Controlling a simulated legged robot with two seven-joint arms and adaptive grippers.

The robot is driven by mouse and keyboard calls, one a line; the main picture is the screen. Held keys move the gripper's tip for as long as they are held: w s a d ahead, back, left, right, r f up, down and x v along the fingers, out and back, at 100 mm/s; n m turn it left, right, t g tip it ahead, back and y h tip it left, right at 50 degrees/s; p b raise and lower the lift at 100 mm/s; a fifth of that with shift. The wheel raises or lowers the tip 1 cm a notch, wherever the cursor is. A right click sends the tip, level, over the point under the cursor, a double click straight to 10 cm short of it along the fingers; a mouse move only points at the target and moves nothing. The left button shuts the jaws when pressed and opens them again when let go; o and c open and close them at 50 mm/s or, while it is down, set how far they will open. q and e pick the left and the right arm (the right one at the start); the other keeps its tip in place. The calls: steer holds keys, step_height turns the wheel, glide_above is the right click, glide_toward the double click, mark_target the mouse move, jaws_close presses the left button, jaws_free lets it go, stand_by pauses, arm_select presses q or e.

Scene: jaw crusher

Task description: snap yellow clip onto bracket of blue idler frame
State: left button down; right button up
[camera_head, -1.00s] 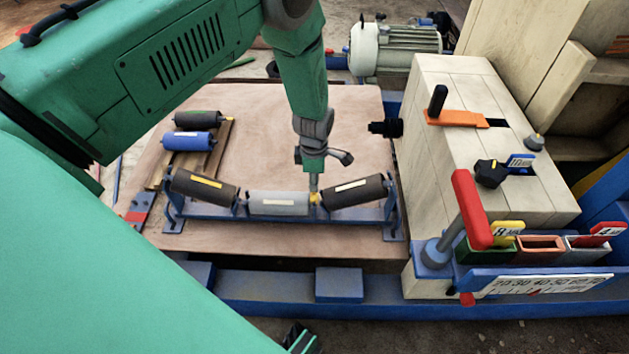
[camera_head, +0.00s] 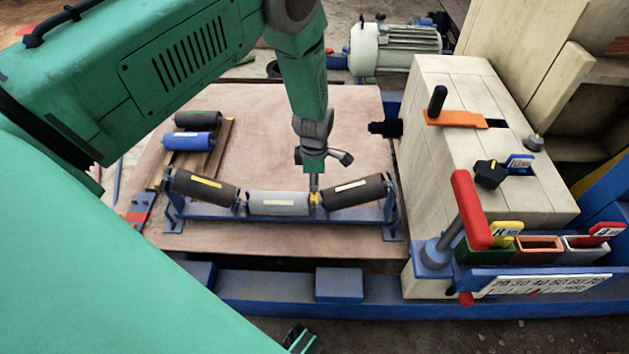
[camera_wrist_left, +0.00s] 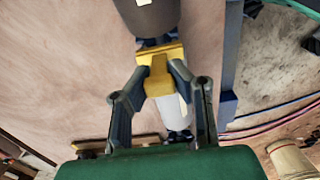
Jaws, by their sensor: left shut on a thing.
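The blue idler frame (camera_head: 280,214) stands on the wooden board with three rollers in it: a dark one with a yellow label (camera_head: 204,187), a grey middle one (camera_head: 278,204) and a dark one with a white label (camera_head: 353,190). My left gripper (camera_head: 314,190) points down at the gap between the grey and right rollers. It is shut on the yellow clip (camera_wrist_left: 160,70), which also shows as a small yellow spot in the head view (camera_head: 314,199). The clip sits at the bracket between these rollers; whether it is snapped on cannot be told. My right gripper (camera_head: 300,340) barely shows at the bottom edge.
A black roller (camera_head: 197,119) and a blue roller (camera_head: 193,141) lie on a wooden rack at the board's left. The cream crusher body (camera_head: 470,140) with a red-handled lever (camera_head: 471,209) stands right. The board (camera_head: 265,120) is clear behind the frame.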

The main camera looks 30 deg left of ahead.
arm_select(q)
steer(key=shift+f+b, duration=0.7)
steer(key=shift+f, duration=0.35)
stand_by(0.4)
steer(key=c, duration=1.4)
jaws_free()
steer(key=shift+r, duration=0.1)
steer(key=shift+r, duration=0.2)
step_height(320, 180, up, 11)
steer(key=shift+r, duration=0.2)
